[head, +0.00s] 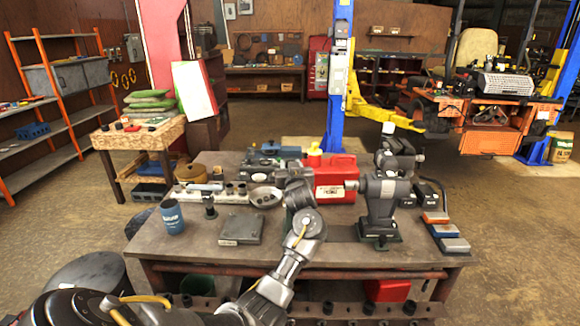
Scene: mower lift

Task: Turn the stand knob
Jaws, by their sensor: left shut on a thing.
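My left gripper (293,182) is over the workbench (200,258), just left of the red case. My own wrist covers its fingertips. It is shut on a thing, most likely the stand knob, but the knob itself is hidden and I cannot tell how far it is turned. My right gripper is not in view.
The red case (335,178), a blue can (172,217), a metal dish (265,197), a flat grey plate (241,229) and several coloured blocks (446,231) stand on the bench. The front middle of the bench is partly clear. A blue lift post (338,85) stands behind.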

